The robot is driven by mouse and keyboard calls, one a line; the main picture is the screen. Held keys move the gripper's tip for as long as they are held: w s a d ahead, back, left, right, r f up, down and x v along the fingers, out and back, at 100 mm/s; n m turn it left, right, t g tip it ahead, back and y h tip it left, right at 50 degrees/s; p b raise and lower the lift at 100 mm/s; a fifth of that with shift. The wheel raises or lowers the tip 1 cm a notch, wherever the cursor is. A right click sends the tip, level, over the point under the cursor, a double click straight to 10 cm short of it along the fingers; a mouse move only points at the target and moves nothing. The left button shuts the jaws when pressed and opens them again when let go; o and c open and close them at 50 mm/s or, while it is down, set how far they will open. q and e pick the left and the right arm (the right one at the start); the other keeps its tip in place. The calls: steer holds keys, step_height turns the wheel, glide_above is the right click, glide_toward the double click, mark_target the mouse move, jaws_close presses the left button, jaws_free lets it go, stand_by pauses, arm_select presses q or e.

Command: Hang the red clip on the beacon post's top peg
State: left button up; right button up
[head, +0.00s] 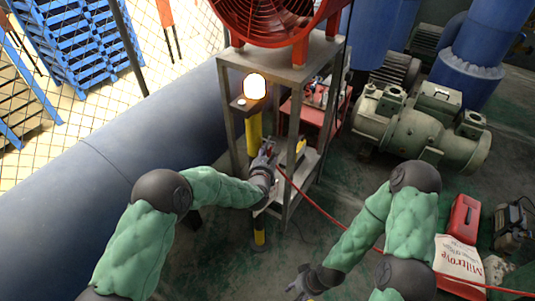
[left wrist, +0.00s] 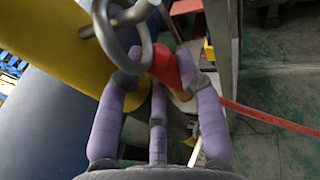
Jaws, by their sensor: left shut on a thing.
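The beacon post (head: 254,131) is yellow and upright, with a lit beacon (head: 254,87) on top. In the left wrist view the post (left wrist: 58,40) fills the upper left. My left gripper (head: 267,153) is beside the post. In the left wrist view the left gripper (left wrist: 160,78) is shut on the red clip (left wrist: 172,68). A grey metal loop (left wrist: 147,48) shows in front of the post beside the clip, with a short grey peg-like bar (left wrist: 116,19) across its top. I cannot tell whether the loop hangs on the bar. My right gripper (head: 303,287) is low, open and empty.
A red hose (head: 312,203) runs from near the left gripper to the lower right; it also shows in the left wrist view (left wrist: 270,118). A metal frame (head: 237,132) carrying a red fan (head: 268,18) stands around the post. A green pump (head: 412,118) and a red toolbox (head: 464,218) are at right.

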stand_by(0.4)
arm_select(q)
steer(key=shift+b, duration=0.45)
stand_by(0.3)
steer(key=o, duration=1.2)
steer(key=shift+o, duration=0.2)
steer(key=shift+r, duration=0.1)
